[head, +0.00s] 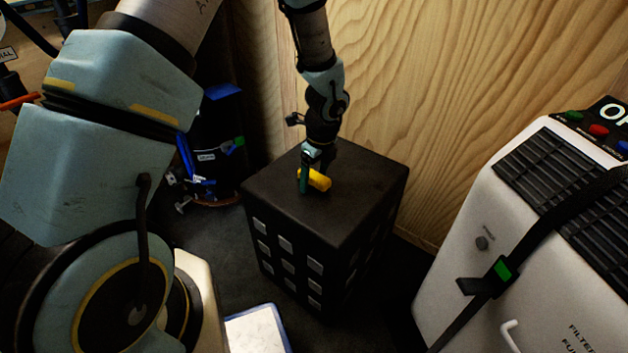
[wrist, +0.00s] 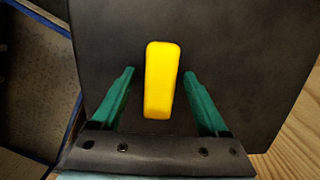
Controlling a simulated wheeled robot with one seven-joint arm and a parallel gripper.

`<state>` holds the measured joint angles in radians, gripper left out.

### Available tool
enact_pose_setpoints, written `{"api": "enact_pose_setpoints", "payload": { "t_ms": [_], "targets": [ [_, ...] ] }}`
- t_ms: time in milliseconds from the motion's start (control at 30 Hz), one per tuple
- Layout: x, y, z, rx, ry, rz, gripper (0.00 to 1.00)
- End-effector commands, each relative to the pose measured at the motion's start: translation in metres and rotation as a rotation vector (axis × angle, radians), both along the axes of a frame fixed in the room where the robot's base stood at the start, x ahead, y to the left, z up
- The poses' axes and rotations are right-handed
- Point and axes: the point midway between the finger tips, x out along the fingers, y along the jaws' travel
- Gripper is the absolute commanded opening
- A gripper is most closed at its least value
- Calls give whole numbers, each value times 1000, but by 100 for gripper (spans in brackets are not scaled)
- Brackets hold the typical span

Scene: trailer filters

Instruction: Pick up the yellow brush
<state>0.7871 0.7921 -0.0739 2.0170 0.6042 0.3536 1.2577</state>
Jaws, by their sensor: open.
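The yellow brush (head: 317,180) lies on top of a black box (head: 361,190) in the head view. In the wrist view the yellow brush (wrist: 161,80) is a rounded yellow block, seen from above, with no bristles showing. My gripper (head: 306,181) is at the box top, right at the brush. In the wrist view my gripper (wrist: 160,80) has its two green fingers apart, one on each side of the brush's lower part. Dark gaps show between each finger and the brush. Whether the fingertips are level with the brush is hard to tell.
A wooden wall (head: 450,90) stands close behind the box. A white machine (head: 480,230) with a black strap is at the right. Dark equipment with blue parts (head: 218,135) stands left of the box. The rest of the box top is clear.

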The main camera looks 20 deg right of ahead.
Motion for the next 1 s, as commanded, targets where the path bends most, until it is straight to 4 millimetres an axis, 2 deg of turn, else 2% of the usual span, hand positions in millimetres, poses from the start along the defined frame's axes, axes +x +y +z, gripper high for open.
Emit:
{"api": "enact_pose_setpoints", "payload": {
  "t_ms": [100, 767, 1000],
  "targets": [
    [0, 0, 0, 0, 0, 0, 75],
    [0, 0, 0, 0, 0, 0, 1],
    [0, 0, 0, 0, 0, 0, 0]
  ]
}}
